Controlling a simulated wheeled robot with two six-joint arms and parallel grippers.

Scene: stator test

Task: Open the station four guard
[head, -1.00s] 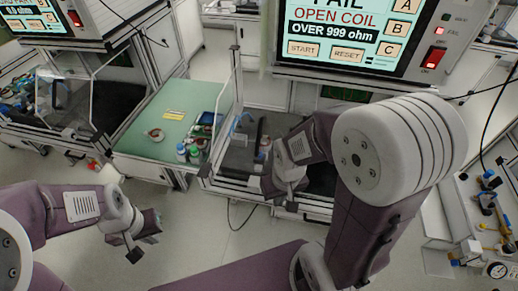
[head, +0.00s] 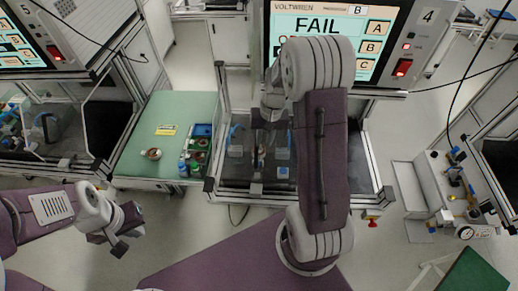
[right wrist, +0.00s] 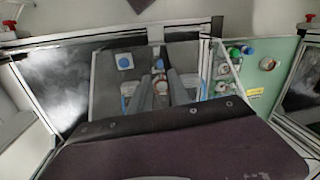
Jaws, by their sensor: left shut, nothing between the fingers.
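Station four is the bench under the tester marked 4 (head: 428,16), whose screen reads FAIL. Its bay is framed by metal posts (head: 224,65) and a front rail (head: 250,198). My right gripper (right wrist: 160,78) reaches into the bay. Its two fingers are apart, with a small round part showing between and beyond them; I see no contact. In the head view my right arm hides part of the bay. My left gripper (head: 120,247) is shut and empty, low at the left.
A green mat (head: 180,110) left of the bay holds a small round part (head: 153,153), a yellow label and a tray of bottles (head: 200,145). Blue-marked fixtures (head: 283,155) stand inside the bay. Another station is at far left; a gauge bench (head: 460,220) is at right.

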